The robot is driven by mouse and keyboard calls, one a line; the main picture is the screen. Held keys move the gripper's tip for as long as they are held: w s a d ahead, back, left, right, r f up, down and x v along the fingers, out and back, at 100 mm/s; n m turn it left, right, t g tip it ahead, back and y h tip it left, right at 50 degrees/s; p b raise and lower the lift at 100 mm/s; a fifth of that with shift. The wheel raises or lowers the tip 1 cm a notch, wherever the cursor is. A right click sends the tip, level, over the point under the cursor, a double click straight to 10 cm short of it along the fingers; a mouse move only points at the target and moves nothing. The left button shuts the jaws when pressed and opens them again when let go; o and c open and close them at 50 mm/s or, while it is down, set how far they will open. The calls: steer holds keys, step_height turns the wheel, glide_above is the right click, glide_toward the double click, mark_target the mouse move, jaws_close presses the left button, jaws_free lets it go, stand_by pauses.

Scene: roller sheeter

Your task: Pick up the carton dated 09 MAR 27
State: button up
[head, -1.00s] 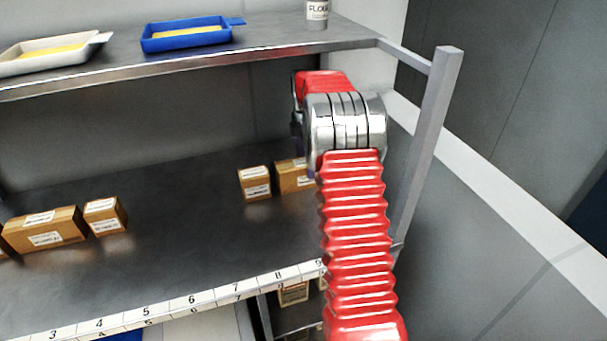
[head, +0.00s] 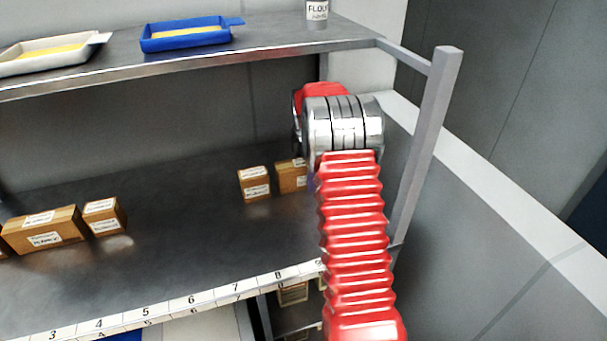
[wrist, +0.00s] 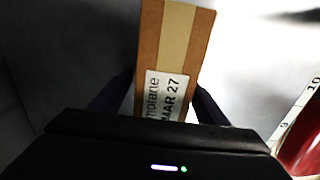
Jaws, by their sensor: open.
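A brown carton with a pale tape strip (wrist: 178,32) fills the middle of the wrist view. Its white label (wrist: 167,97) reads "MAR 27" under a partly cut word; the day number is hidden. My gripper (wrist: 162,90) is open, with one dark finger on each side of this carton. I cannot tell whether the fingers touch it. In the head view my gripper is mostly hidden behind my red arm. A carton (head: 291,177) there is partly covered by my arm and seems to be the same one. Another small carton (head: 254,185) stands just left of it.
A long carton (head: 43,231) and a small carton (head: 104,217) stand on the left of the shelf (head: 180,230). Its front edge has a numbered strip (head: 237,298). An upper shelf (head: 270,49) and a right post (head: 428,140) bound the space. The shelf's middle is clear.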

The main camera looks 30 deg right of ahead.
steer(key=shift+c, duration=0.2)
steer(key=c, duration=1.3)
steer(key=shift+r, duration=0.15)
